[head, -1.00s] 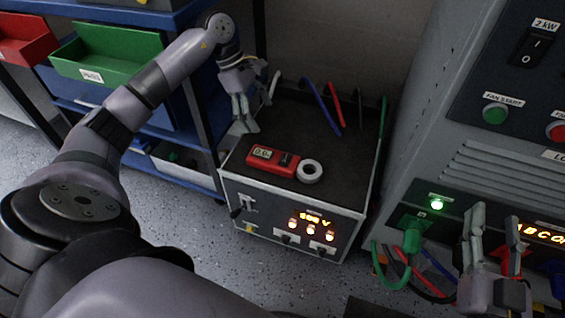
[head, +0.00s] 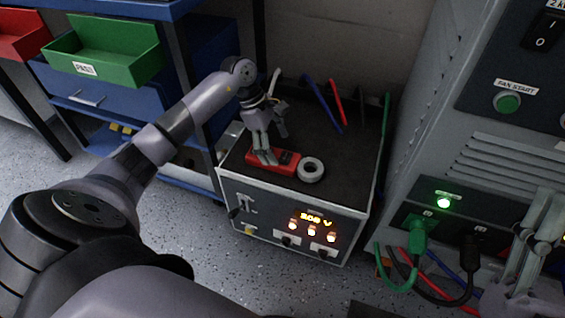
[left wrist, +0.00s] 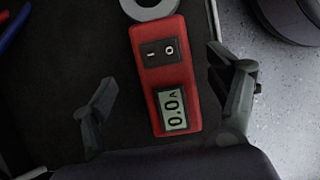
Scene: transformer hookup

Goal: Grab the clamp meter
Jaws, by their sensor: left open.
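The red clamp meter (head: 286,158) lies flat on top of the transformer box, partly covered by my gripper in the head view. The left wrist view shows the meter (left wrist: 165,75) with its black switch and a display reading 0.0 A. My left gripper (head: 266,160) is open above it. In the left wrist view its fingers (left wrist: 160,78) stand on either side of the meter, with a wider gap on the left; I cannot tell their height. My right gripper (head: 535,245) is partly in view at the lower right edge, in front of the cabinet.
Blue, red and green cables stand at the back of the transformer box (head: 290,212). A tall grey cabinet (head: 425,130) with plugged cables stands to the right. Blue shelving with a green bin (head: 100,60) stands left.

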